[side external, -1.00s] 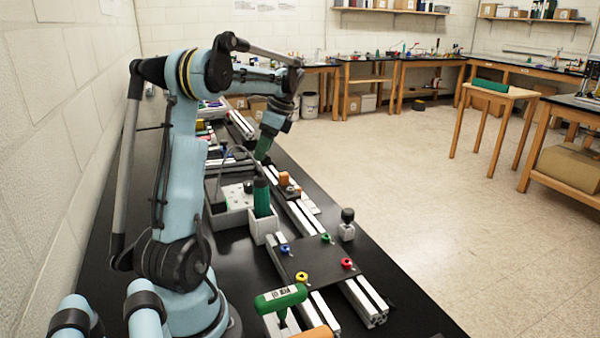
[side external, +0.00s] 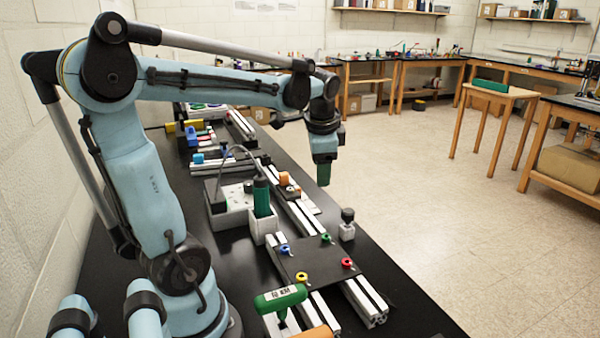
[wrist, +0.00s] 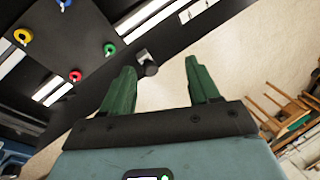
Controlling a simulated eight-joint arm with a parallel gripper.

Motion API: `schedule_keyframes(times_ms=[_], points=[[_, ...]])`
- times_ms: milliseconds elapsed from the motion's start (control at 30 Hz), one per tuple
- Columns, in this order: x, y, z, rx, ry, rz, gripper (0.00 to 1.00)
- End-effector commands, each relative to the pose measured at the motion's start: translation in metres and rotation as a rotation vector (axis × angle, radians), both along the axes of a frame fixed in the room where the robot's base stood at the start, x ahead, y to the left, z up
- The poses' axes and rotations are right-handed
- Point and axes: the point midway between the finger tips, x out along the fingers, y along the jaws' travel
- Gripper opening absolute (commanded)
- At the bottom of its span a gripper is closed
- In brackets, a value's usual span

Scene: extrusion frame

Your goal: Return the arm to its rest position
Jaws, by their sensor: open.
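My gripper (side external: 323,174) hangs at the end of the outstretched blue arm, above the right edge of the black bench in the side view. In the wrist view its two green fingers (wrist: 157,82) stand wide apart with nothing between them. Below it is the extrusion frame, with a dark plate (side external: 315,262) on silvery rails. Blue, green, red and yellow round pieces sit at the plate's corners. The plate (wrist: 62,48) also shows at the upper left of the wrist view.
A small bottle with a dark cap (side external: 347,225) stands at the bench's right edge. A green-handled tool (side external: 280,298) is at the front. A white holder (side external: 263,224) holds a green-handled item. Open floor lies to the right.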

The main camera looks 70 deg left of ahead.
Motion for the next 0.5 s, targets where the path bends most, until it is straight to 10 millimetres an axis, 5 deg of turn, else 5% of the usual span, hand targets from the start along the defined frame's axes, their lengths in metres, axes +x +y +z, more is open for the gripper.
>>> schedule_keyframes(times_ms=[100, 300, 500], points=[[-0.001, -0.054, -0.007, -0.056, -0.146, 0.036, 0.61], [-0.012, -0.128, -0.024, -0.210, -0.356, 0.120, 0.61], [-0.024, -0.170, -0.039, -0.351, -0.467, 0.189, 0.61]])
